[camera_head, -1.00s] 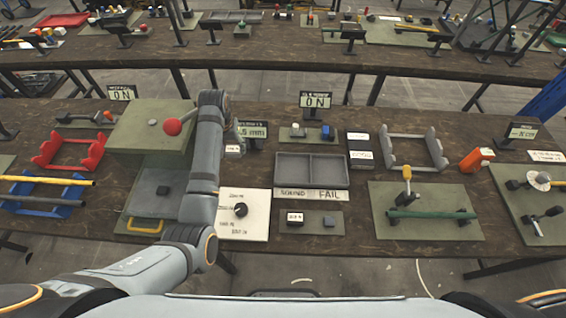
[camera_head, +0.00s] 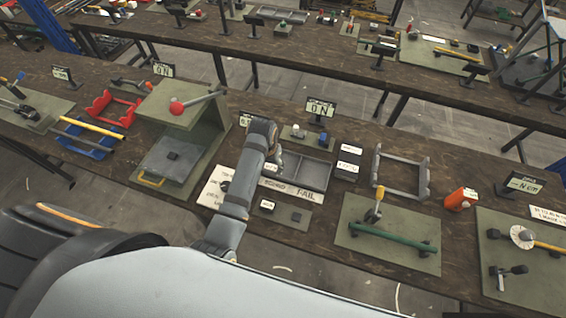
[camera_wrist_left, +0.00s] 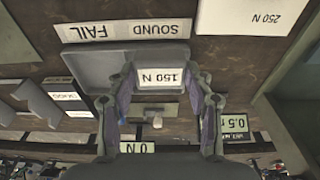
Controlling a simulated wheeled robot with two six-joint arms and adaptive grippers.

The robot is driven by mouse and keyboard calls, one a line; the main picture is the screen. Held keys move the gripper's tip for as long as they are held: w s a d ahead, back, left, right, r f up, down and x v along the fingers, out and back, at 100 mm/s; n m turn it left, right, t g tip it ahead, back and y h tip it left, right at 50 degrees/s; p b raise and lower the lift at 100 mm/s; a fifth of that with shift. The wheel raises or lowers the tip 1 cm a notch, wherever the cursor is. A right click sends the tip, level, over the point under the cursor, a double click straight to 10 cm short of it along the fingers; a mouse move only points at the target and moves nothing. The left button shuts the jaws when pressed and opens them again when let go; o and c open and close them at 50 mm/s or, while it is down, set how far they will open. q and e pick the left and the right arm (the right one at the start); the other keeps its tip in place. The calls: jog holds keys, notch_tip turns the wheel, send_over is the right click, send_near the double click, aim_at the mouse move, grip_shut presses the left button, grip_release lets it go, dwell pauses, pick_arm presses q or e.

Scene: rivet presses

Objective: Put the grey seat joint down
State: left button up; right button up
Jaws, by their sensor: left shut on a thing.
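My left gripper (camera_wrist_left: 160,100) is shut on a grey piece with a white label reading 150 N (camera_wrist_left: 160,77), which I take to be the grey seat joint. In the wrist view it sits between the two fingers, over the SOUND side of the grey two-part tray (camera_wrist_left: 85,66). In the head view my left gripper (camera_head: 274,158) is largely hidden by my own arm at the left end of the tray (camera_head: 308,168). I cannot tell whether the piece touches the tray floor. My right gripper is not in view.
The SOUND/FAIL strip (camera_head: 291,190) lies along the tray's near edge. A green press (camera_head: 185,125) with a red-knobbed lever stands to the left.

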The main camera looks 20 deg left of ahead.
pick_arm(q)
jog(key=w+f+b, duration=0.1)
jog(key=w+f, duration=0.1)
jog(key=w, duration=0.1)
jog(key=w+f+b, duration=0.1)
jog(key=w+f, duration=0.1)
jog(key=f, duration=0.1)
jog(key=w+d+f+b, duration=0.1)
jog(key=w+f, duration=0.1)
jog(key=w, duration=0.1)
jog(key=shift+w+f, duration=0.3)
jog(key=shift+w, duration=0.05)
jog(key=shift+w+f+b, duration=0.1)
jog(key=shift+w+b, duration=0.05)
jog(key=shift+b, duration=0.35)
jog(key=shift+w+d+r, duration=0.1)
jog(key=shift+r, duration=0.1)
jog(key=shift+f, duration=0.15)
notch_tip(320, 180, down, 4)
jog(key=b, duration=0.4)
jog(key=shift+w+r+b, duration=0.15)
jog(key=shift+r+b, duration=0.05)
jog(key=shift+b, duration=0.15)
jog(key=shift+w+r, duration=0.1)
jog(key=shift+r, duration=0.05)
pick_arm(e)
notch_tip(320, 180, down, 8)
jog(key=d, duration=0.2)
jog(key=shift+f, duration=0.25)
